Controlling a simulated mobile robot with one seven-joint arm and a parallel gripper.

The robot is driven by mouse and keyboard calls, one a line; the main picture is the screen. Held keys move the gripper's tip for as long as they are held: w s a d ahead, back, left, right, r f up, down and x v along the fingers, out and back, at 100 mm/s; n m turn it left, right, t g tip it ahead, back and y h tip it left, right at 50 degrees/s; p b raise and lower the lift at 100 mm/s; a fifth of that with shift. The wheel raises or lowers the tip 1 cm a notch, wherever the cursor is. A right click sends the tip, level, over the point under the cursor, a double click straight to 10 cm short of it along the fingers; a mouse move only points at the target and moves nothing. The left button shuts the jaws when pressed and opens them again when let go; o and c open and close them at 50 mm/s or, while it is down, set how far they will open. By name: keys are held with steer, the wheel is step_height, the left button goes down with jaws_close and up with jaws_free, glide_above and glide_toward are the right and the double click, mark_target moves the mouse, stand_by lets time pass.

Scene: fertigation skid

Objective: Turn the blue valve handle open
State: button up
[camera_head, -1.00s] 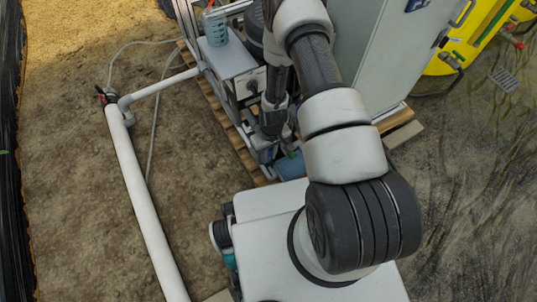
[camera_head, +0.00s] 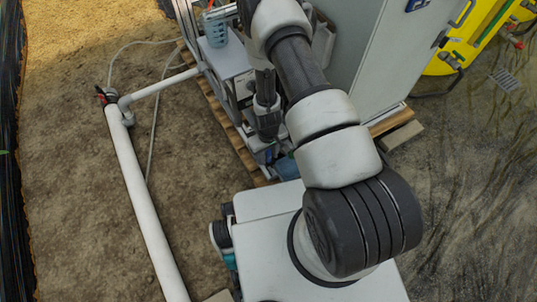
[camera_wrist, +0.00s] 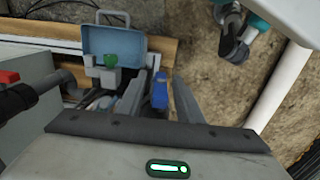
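The blue valve handle (camera_wrist: 160,91) shows in the wrist view as a small upright blue piece between my two fingers. My gripper (camera_wrist: 160,85) has its fingers apart, one on each side of the handle. A narrow gap seems to show beside it; I cannot tell whether either finger touches it. In the head view my arm and the skid equipment hide the handle and my fingertips.
A grey housing (camera_head: 224,62) carries a beaker (camera_head: 214,28). A grey cabinet (camera_head: 375,50) stands right. A white pipe (camera_head: 138,205) crosses open soil at left.

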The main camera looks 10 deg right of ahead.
step_height(320, 180, up, 18)
steer(key=p, duration=0.5)
steer(key=shift+a+f, duration=0.15)
steer(key=shift+f, duration=0.1)
